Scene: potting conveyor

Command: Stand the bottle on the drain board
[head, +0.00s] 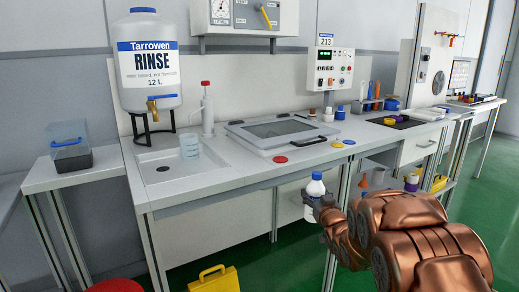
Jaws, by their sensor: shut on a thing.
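The bottle is upright in the air in front of the bench's front edge, to the right of the sink. My fingers cover part of its middle. The white sink basin with its drain board (178,178) is at the bench's left end, with a round dark drain in it. I cannot tell where basin and drain board divide. A clear beaker (190,146) stands at its back right.
A large rinse tank (146,65) stands above the sink, with a pump bottle (207,110) beside it. A lidded unit (284,132) and red discs (280,159) sit right of the sink. A yellow case (214,280) stands on the floor.

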